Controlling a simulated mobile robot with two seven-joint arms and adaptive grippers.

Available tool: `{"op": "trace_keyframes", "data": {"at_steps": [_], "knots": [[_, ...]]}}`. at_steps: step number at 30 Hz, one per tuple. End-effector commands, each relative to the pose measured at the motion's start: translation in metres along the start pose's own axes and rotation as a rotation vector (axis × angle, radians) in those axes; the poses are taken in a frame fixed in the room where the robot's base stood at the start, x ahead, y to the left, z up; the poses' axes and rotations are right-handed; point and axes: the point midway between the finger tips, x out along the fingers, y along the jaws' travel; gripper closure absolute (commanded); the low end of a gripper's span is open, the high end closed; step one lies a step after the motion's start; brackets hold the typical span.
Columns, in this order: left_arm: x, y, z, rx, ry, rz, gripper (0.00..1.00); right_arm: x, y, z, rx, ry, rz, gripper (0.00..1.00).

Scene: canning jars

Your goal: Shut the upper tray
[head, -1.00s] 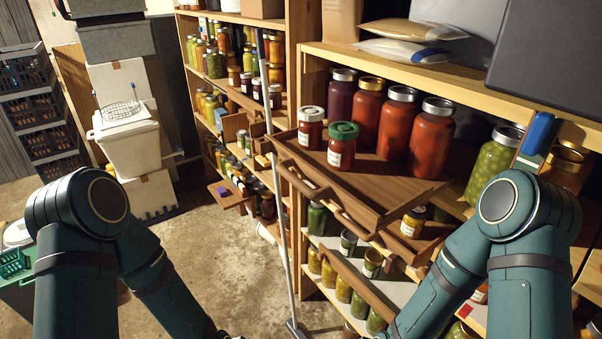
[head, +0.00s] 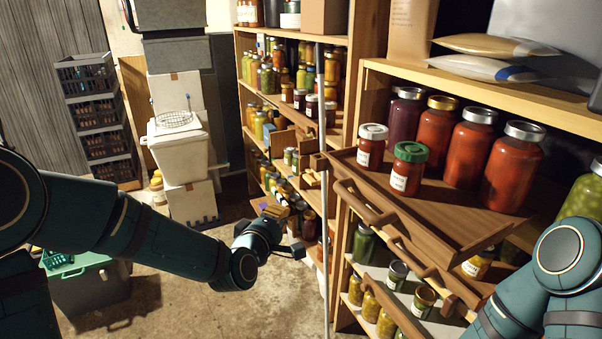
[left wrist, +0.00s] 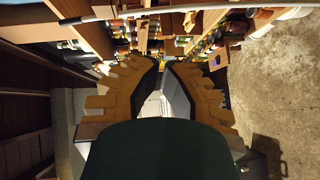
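The upper tray (head: 455,207) is a brown wooden pull-out in the right shelf unit, standing out from it, with a wooden bar handle (head: 364,206) on its front. A white-lidded jar (head: 371,150) and a green-lidded jar (head: 407,172) stand on it, with taller red jars (head: 462,150) behind. My left gripper (head: 291,233) is left of the tray front, apart from the handle and empty. In the left wrist view its tan-toothed fingers (left wrist: 162,68) stand apart in a narrow V. My right gripper is out of view; only my right arm shows at lower right.
A lower tray with its own handle (head: 440,285) stands out below, near small jars (head: 398,272). A thin upright pole (head: 323,200) stands between my left gripper and the trays. Another jar shelf (head: 290,40) is behind. Open concrete floor (head: 180,290) lies at left.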

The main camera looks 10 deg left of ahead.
Motion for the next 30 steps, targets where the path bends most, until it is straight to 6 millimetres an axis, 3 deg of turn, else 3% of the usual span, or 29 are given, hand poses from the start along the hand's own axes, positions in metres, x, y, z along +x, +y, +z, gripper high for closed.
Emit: {"op": "trace_keyframes", "data": {"at_steps": [1,3,6,11,25,30], "knots": [[-0.002,0.021,-0.007,-0.041,0.024,0.064,1.00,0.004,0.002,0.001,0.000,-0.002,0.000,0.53],[-0.004,0.043,-0.014,-0.091,0.042,0.125,1.00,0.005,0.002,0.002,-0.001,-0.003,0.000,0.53],[-0.005,0.057,-0.017,-0.126,0.050,0.166,1.00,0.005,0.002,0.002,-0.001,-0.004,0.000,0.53],[0.009,0.061,-0.018,-0.133,0.050,0.171,1.00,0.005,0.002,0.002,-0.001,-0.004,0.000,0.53],[0.097,0.074,-0.022,-0.130,0.049,0.166,1.00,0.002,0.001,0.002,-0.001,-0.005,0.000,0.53],[0.112,0.079,-0.004,-0.131,0.047,0.166,1.00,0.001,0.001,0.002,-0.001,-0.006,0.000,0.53]]}}
